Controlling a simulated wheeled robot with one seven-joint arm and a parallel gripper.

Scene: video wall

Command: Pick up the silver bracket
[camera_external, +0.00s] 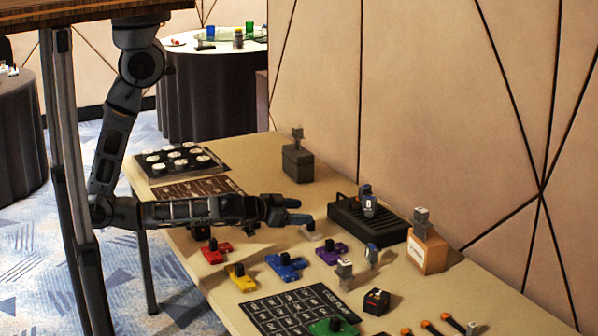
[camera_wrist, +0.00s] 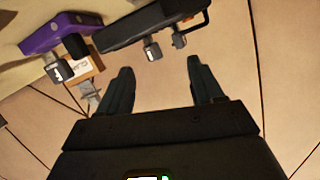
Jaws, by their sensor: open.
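Several small grey pieces are in view, and I cannot tell for sure which is the silver bracket. The most silvery one (camera_external: 421,218) stands on a cardboard box (camera_external: 427,253) at the right; in the wrist view this piece (camera_wrist: 90,97) is left of my fingers. Other grey pieces stand on a dark box (camera_external: 297,135), on a black slotted case (camera_external: 376,225) and on the table (camera_external: 345,270). My gripper (camera_external: 298,210) is open above the table, left of the black case. In the wrist view the gap between my fingers (camera_wrist: 162,78) is empty.
Blue (camera_external: 286,267), red (camera_external: 214,252), yellow (camera_external: 240,280) and purple (camera_external: 331,253) blocks with black knobs lie near my gripper. A black printed sheet (camera_external: 300,312) lies in front. The patterned wall (camera_external: 420,90) runs behind the table.

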